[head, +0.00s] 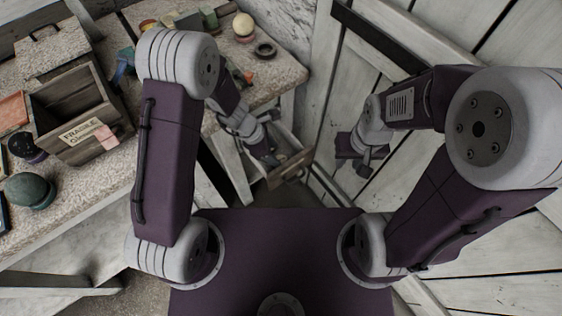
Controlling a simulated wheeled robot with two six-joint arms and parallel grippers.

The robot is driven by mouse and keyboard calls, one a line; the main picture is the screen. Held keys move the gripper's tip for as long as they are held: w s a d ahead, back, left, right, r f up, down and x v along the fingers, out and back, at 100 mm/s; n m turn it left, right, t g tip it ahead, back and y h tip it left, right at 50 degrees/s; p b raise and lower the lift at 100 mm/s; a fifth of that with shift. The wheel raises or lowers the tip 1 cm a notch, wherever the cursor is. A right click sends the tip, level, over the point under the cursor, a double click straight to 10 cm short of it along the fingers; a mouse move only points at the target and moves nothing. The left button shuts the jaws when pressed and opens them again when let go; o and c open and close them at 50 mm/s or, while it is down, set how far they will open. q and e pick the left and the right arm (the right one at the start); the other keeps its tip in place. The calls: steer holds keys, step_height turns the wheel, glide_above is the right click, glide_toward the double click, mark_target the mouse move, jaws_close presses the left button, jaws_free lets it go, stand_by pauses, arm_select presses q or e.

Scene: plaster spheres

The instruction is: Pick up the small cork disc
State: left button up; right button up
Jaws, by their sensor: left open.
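My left gripper (273,160) is open and points down at an open drawer (302,161) under the table's right end. The gripper and its wrist cover part of the drawer's inside. Small tan and dark shapes show in the drawer beside the fingers, but they are too small to name. I cannot make out the cork disc for certain. My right gripper (362,160) hangs to the right of the drawer, apart from it, in front of the white plank wall. Its jaw opening is not clear.
The stone-topped table (285,72) holds a wooden crate (82,150) marked fragile, a dark green round object (30,191), a cream ball on a stand (243,26) and a dark ring (265,50). The plank wall (335,95) stands close on the right.

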mark_target(281, 160)
arm_select(q)
steer(key=b+x, duration=0.2)
steer(key=x, duration=0.2)
steer(key=shift+f, duration=0.4)
steer(key=shift+r, duration=0.1)
steer(key=c, duration=1.1)
steer(key=shift+r, duration=0.1)
